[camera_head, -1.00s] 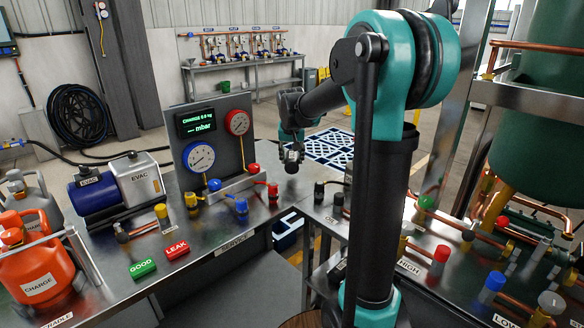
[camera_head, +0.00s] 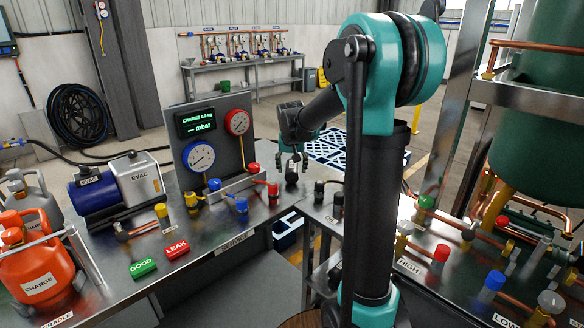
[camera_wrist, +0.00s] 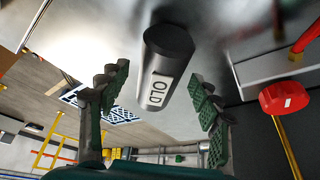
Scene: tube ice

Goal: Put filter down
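The filter (camera_head: 291,176) is a small dark cylinder standing on the metal bench, just right of the gauge panel. In the wrist view the filter (camera_wrist: 168,55) carries a white label reading OLD. My gripper (camera_head: 291,157) is just above and behind the filter in the head view. In the wrist view my gripper (camera_wrist: 158,85) is open, with green-padded fingers spread to either side and visible gaps between them and the filter. The filter's far end meets the bench surface.
The gauge panel (camera_head: 221,122) and a red valve knob (camera_head: 272,189) are close left of the filter. Black-capped fittings (camera_head: 338,199) are to its right. Green GOOD (camera_head: 143,268) and red LEAK (camera_head: 177,250) buttons are nearer on the bench. A blue-and-white pallet (camera_head: 330,150) lies on the floor behind.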

